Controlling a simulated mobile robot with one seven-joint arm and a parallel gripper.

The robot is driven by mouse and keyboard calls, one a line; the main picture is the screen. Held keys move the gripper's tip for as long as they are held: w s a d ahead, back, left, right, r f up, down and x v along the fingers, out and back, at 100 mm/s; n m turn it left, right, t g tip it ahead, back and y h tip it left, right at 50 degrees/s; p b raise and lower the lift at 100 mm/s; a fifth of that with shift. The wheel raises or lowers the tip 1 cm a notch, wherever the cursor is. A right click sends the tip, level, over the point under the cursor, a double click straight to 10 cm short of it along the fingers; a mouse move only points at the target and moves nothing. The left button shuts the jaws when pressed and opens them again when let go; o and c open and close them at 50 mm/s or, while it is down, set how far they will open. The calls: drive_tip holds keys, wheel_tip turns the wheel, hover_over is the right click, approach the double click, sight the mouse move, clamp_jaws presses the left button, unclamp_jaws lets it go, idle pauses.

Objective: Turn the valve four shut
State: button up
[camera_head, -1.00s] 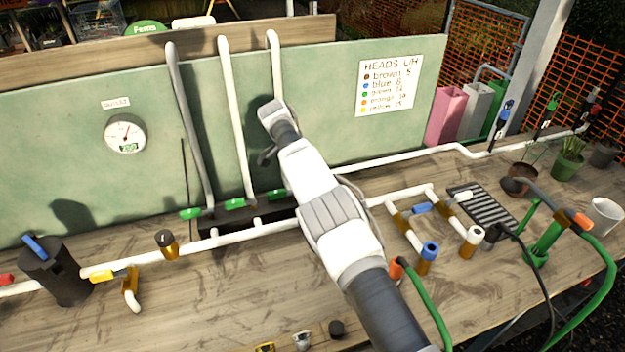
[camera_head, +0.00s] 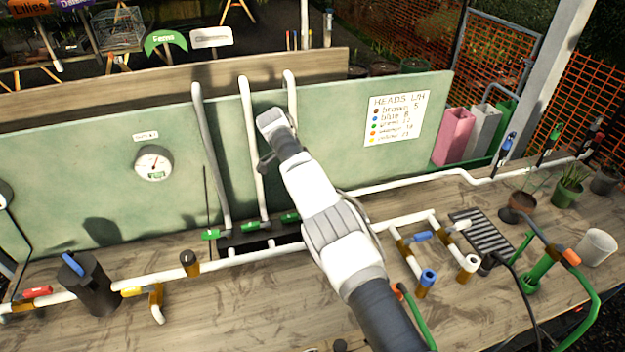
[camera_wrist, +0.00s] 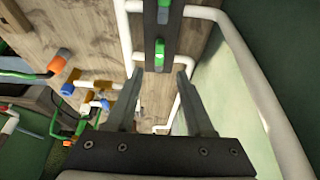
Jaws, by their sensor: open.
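A row of green valve handles stands at the foot of white upright pipes by the green panel. In the head view the left handle (camera_head: 211,234), the middle handle (camera_head: 250,226) and the right handle (camera_head: 290,217) show. I cannot read a number on any of them, so I cannot tell which is valve four. In the wrist view my gripper (camera_wrist: 160,73) is open and empty. A green handle (camera_wrist: 159,52) on a dark strip (camera_wrist: 152,30) appears between and beyond its fingertips. A second green handle (camera_wrist: 163,12) lies farther up.
A long white pipe (camera_head: 170,277) runs along the bench (camera_head: 240,310). A dial gauge (camera_head: 154,163) and a list sign (camera_head: 396,118) are on the panel (camera_head: 90,190). Yellow (camera_head: 132,291), red (camera_head: 38,292) and blue (camera_head: 417,237) handles stand elsewhere. The bench front is mostly clear.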

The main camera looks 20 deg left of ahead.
drive_tip(key=shift+p+v, duration=0.6)
drive_tip(key=shift+v, duration=0.35)
